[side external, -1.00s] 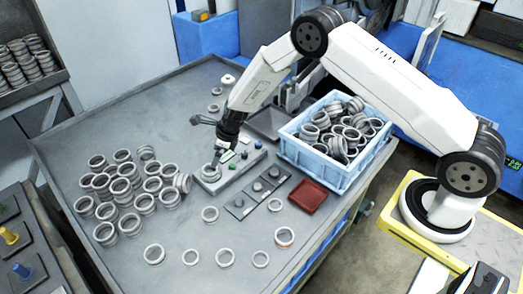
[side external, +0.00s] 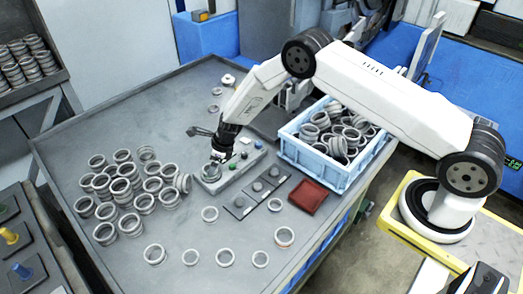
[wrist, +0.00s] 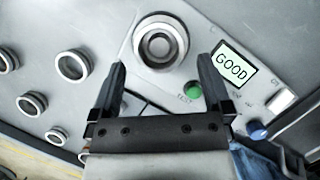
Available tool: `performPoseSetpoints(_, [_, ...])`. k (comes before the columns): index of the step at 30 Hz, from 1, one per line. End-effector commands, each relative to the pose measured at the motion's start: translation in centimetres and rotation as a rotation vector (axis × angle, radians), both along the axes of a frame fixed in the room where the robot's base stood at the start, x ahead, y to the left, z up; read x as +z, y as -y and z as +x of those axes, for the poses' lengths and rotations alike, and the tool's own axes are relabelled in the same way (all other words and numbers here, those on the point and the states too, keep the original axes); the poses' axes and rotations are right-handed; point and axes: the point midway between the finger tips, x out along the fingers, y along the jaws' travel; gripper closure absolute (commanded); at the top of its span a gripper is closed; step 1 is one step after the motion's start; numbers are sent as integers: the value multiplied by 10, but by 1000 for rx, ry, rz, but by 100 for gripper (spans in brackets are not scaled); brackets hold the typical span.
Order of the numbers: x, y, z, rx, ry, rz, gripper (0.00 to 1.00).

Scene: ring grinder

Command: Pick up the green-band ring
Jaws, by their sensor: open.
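A grey metal ring (wrist: 160,42) sits in the round seat of the test device (wrist: 225,30), whose screen reads GOOD. I cannot make out a green band on this ring or on any other. My gripper (wrist: 162,63) is open and empty, with its two fingers spread to either side of the ring's lower edge in the wrist picture. In the side view my gripper (side external: 217,157) is low over the left end of the device (side external: 228,172), and it partly hides the ring there.
A green TEST button (wrist: 193,90) and a blue button (wrist: 257,131) are on the device. A pile of rings (side external: 125,185) lies left. A blue crate (side external: 312,173) of rings and a red tray (side external: 308,196) are right. Several loose rings (side external: 224,257) lie in front.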

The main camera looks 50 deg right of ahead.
Motion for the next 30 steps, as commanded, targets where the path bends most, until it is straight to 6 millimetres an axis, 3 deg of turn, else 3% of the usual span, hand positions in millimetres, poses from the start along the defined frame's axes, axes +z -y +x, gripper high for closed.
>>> performPoseSetpoints(9, [-25,-7,7,2,0,-1,0])
performPoseSetpoints(28, [-29,-8,9,1,2,0,0])
performPoseSetpoints(29, [-29,-8,9,1,2,0,6])
performPoseSetpoints(30, [-29,-8,9,1,2,0,19])
